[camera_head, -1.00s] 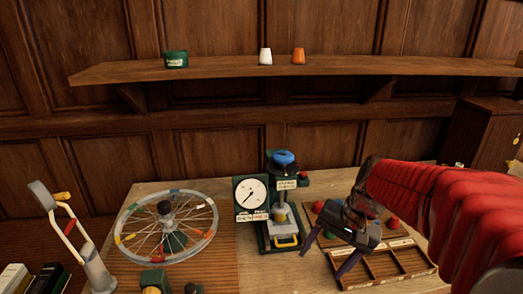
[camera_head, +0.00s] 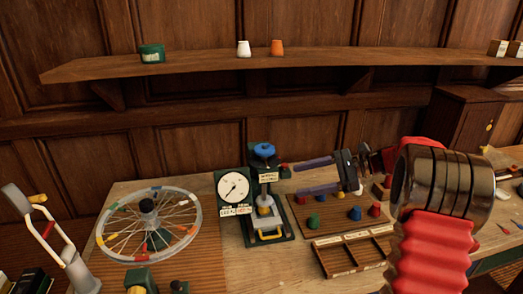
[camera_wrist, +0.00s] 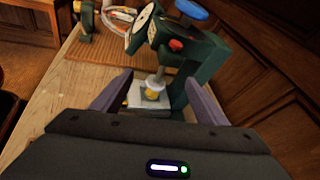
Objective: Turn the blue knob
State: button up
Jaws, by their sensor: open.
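The blue knob (camera_head: 264,149) sits on top of a dark green press-like stand (camera_head: 280,237) on the table. It also shows at the top of the wrist view (camera_wrist: 192,9). My gripper (camera_head: 301,175) is to the right of the stand, its two purple fingers spread and pointing left toward it. In the wrist view the open fingers (camera_wrist: 154,86) frame the lower part of the stand, with the knob above and beyond them. Nothing is between the fingers up close, and the knob is apart from them.
A dial gauge (camera_head: 234,187) stands left of the press, with a spoked wheel (camera_head: 149,223) farther left. A board with coloured pegs (camera_head: 355,213) and a wooden compartment tray (camera_head: 338,272) lie below my gripper. A small red knob (camera_wrist: 177,45) juts from the stand's side.

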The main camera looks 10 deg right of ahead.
aim_at(263, 147)
notch_tip(263, 147, up, 9)
jog(key=w+d+m+y, duration=0.1)
jog(key=m+y, duration=0.1)
jog(key=y, duration=0.1)
jog(key=shift+w+d+f+y, duration=0.2)
jog(key=shift+y, duration=0.2)
jog(key=shift+a, duration=0.1)
jog(key=x, duration=1.3)
jog(key=shift+w+a, duration=0.2)
jog(key=shift+a, duration=0.1)
jog(key=shift+c, duration=0.5)
jog(key=c, duration=1)
